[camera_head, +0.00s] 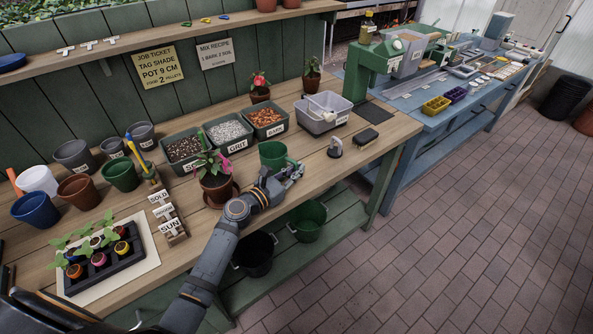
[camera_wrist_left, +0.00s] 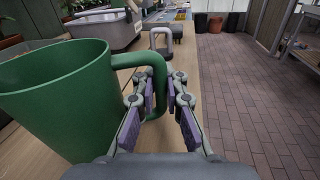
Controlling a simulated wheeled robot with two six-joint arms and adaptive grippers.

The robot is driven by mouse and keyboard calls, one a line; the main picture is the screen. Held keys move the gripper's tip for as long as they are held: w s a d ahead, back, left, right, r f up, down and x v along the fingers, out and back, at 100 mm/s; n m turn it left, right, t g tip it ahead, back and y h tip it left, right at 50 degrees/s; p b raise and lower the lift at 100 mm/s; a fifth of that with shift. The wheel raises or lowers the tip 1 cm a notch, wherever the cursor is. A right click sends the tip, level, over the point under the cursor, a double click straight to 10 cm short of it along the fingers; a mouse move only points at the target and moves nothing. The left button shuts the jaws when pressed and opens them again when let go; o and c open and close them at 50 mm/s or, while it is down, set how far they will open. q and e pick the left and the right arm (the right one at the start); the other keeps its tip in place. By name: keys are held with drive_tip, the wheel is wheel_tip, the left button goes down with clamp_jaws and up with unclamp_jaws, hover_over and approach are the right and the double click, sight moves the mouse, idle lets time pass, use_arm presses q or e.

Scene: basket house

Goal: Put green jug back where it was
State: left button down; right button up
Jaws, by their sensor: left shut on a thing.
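The green jug (camera_head: 272,154) is at the front edge of the wooden bench, in front of the labelled bins. In the left wrist view the jug (camera_wrist_left: 62,100) fills the left side, upright, with its handle to the right. My left gripper (camera_head: 298,172) reaches in from the left, to the right of the jug. In the wrist view its fingers (camera_wrist_left: 160,95) are shut on the jug's handle. I cannot tell whether the jug's base touches the bench. My right gripper is not in view.
Bins of soil, grit (camera_head: 229,131) and bark (camera_head: 266,120) stand behind the jug. A potted pink flower (camera_head: 214,184) stands left of it. A grey handled weight (camera_head: 335,147), a brush (camera_head: 366,138) and a grey tub (camera_head: 322,113) are to the right. Buckets (camera_head: 307,222) sit on the lower shelf.

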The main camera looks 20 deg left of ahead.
use_arm(q)
drive_tip(key=c, duration=1.4)
unclamp_jaws()
drive_tip(key=shift+f, duration=0.15)
drive_tip(key=shift+r, duration=0.3)
drive_tip(key=b+v, duration=0.1)
drive_tip(key=v, duration=0.2)
drive_tip(key=b+v, duration=0.1)
drive_tip(key=v, duration=0.3)
drive_tip(key=b+v, duration=0.1)
drive_tip(key=v, duration=0.2)
drive_tip(key=shift+s+a+f, duration=0.2)
drive_tip(key=shift+s+f, duration=0.1)
drive_tip(key=shift+f, duration=0.05)
drive_tip(key=shift+s+a+r+b, duration=0.1)
drive_tip(key=shift+s+a+b, duration=0.1)
drive_tip(key=shift+s+b, duration=0.35)
drive_tip(key=shift+r, duration=0.15)
